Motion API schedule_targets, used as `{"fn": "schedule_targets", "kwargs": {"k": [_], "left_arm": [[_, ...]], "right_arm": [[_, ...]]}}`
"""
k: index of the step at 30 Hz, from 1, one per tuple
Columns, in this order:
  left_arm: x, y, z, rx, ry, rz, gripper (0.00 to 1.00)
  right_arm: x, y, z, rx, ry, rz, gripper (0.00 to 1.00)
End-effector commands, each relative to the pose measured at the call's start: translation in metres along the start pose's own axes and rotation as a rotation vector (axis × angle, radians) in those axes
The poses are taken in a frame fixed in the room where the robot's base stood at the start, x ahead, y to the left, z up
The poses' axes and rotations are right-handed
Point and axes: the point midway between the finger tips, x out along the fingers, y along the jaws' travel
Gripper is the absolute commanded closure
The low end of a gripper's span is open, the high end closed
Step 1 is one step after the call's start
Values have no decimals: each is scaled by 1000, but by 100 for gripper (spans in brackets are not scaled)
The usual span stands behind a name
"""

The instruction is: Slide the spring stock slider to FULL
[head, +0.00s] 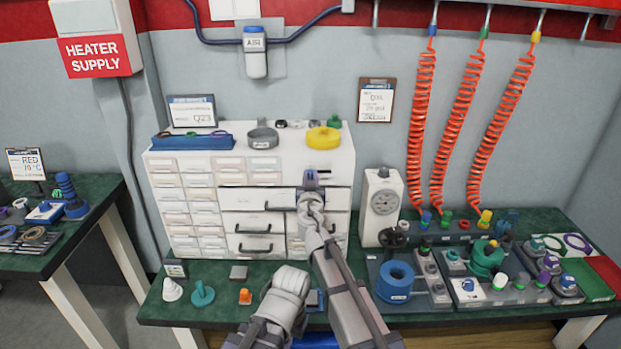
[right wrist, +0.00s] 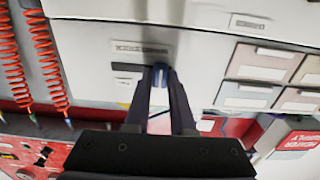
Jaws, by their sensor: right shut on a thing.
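The spring stock slider shows as a small blue knob (right wrist: 160,77) on the white cabinet front in the right wrist view. My right gripper (right wrist: 160,88) is shut on it, with one dark finger on each side. A grey label strip and a pale strip with a dark band below it lie beside the knob; I cannot read the lettering or any FULL mark. In the head view my right gripper (head: 311,184) is at the upper right part of the white drawer cabinet (head: 350,168), and my arm hides part of the front. I do not see my left gripper.
A yellow ring (head: 323,138) and a blue tray (head: 193,142) stand on the cabinet top. A white dial gauge (head: 382,205) stands close to the cabinet's right. Blue and green fittings crowd the green bench's right side. Orange coiled hoses (head: 420,120) hang at the back right.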

Motion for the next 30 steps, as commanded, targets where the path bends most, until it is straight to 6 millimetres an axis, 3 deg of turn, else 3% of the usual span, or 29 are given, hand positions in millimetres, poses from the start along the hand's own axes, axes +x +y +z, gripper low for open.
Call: {"fn": "schedule_targets", "kwargs": {"k": [5,12,20,21,28,30], "left_arm": [[0,0,0,0,0,0,100],[0,0,0,0,0,0,100],[0,0,0,0,0,0,100],[0,0,0,0,0,0,100],[0,0,0,0,0,0,100],[0,0,0,0,0,0,100]], "right_arm": [[-1,12,0,0,0,3,100],[-1,53,0,0,0,4,100],[0,56,0,0,0,4,100],[0,56,0,0,0,5,77],[0,56,0,0,0,3,51],[0,55,0,0,0,2,48]]}}
